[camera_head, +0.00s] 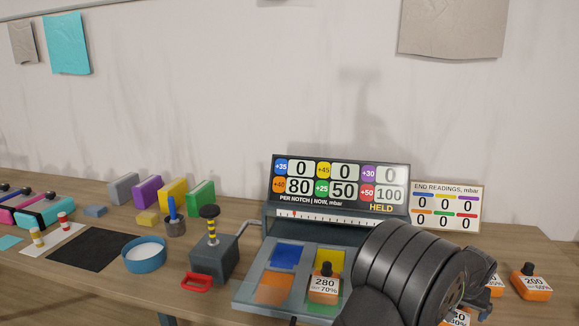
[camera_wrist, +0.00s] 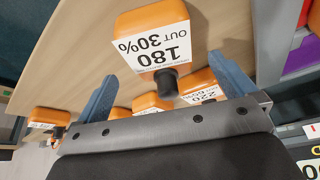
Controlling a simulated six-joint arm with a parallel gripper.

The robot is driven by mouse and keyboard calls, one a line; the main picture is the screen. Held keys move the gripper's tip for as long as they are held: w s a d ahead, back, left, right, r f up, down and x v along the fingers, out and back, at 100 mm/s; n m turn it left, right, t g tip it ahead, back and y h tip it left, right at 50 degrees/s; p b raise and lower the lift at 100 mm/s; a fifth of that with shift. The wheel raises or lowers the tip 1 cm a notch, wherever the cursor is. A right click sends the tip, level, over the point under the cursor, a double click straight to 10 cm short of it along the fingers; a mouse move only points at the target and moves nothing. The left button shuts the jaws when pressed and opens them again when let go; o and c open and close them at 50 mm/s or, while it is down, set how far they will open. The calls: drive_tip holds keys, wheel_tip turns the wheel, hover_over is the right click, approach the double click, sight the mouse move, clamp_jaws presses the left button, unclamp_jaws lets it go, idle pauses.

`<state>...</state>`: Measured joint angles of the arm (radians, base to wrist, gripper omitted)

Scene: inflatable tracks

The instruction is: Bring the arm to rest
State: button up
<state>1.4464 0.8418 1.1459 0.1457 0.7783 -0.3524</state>
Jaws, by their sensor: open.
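My gripper (camera_wrist: 162,68) shows in the wrist view with its two blue-grey fingers spread apart and nothing held between them. An orange block labelled 180, OUT 30% (camera_wrist: 155,40) lies ahead of the fingertips, its dark cap pointing toward the gripper. In the head view my dark arm fills the lower right and hides part of the table. The gripper's fingers are hard to make out there.
An orange block marked 280 (camera_head: 324,287) stands on the coloured pad tray (camera_head: 246,298). Another marked 200 (camera_head: 531,284) stands at the right. The display board (camera_head: 340,184) reads HELD. A grey pump (camera_head: 212,258) and blue bowl (camera_head: 145,258) stand left.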

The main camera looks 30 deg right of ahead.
drive_tip(key=x, duration=0.3)
drive_tip(key=shift+f, duration=0.2)
drive_tip(key=shift+w+d, duration=0.1)
drive_tip(key=shift+d, duration=0.15)
wheel_tip(320, 180, up, 4)
drive_tip(key=shift+f, duration=0.2)
drive_tip(key=s+a+r, duration=0.4)
drive_tip(key=s+r, duration=0.3)
drive_tip(key=s, duration=0.4)
drive_tip(key=n, duration=0.2)
approach(456, 311)
drive_tip(key=w+a+r, duration=0.4)
drive_tip(key=w+a, duration=0.2)
drive_tip(key=w, duration=0.5)
drive_tip(key=w+a, duration=0.6)
drive_tip(key=w, duration=0.3)
drive_tip(key=w+a+n+t, duration=0.1)
drive_tip(key=w+a, duration=0.6)
drive_tip(key=w, duration=0.3)
drive_tip(key=shift+a+y, duration=0.15)
drive_tip(key=shift+y, duration=0.25)
drive_tip(key=shift+w, duration=0.1)
